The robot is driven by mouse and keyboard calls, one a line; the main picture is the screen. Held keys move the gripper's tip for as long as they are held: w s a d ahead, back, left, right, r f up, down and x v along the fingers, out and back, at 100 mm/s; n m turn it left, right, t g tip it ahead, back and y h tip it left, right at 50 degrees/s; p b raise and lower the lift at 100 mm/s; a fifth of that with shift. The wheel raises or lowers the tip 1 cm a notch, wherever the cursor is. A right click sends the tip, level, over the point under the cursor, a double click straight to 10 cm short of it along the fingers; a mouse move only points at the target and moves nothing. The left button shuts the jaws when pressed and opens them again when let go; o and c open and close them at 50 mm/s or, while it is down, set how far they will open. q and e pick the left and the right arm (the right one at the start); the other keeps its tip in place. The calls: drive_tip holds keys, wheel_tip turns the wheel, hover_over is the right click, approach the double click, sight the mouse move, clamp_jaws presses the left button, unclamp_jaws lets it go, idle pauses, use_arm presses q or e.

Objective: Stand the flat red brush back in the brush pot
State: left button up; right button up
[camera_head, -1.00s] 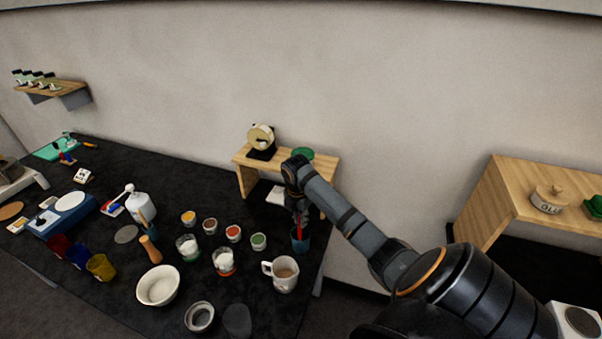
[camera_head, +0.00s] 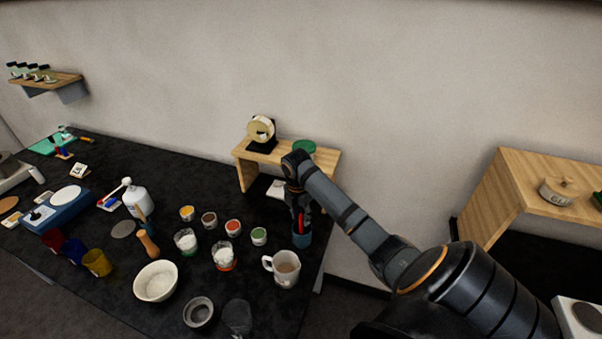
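The red brush (camera_head: 300,226) is upright, its lower end in the blue-teal brush pot (camera_head: 302,241) near the right edge of the black table. My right gripper (camera_head: 300,218) points down right over the pot, with dark fingers around the brush. The fingers hide part of the brush. At this size I cannot tell whether they grip it or stand open around it. My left gripper is not in view.
A white mug (camera_head: 286,270) stands just in front of the pot. Several small paint jars and glasses, including a green-topped jar (camera_head: 259,236), stand to its left. A small wooden shelf (camera_head: 325,165) stands behind, close to my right wrist.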

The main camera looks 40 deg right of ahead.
wheel_tip(320, 180, up, 4)
drive_tip(key=shift+f+b, duration=0.2)
drive_tip(key=shift+b, duration=0.5)
wheel_tip(320, 180, up, 3)
drive_tip(key=shift+a+r+p, duration=0.1)
drive_tip(key=shift+a+p, duration=0.05)
drive_tip(key=shift+p, duration=0.4)
use_arm(q)
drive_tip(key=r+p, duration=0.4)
drive_tip(key=p, duration=0.1)
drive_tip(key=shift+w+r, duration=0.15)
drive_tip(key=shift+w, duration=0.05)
use_arm(e)
drive_tip(key=r, duration=0.4)
drive_tip(key=shift+s+a+r, duration=0.1)
drive_tip(key=shift+a+r, duration=0.1)
drive_tip(key=shift+a, duration=0.05)
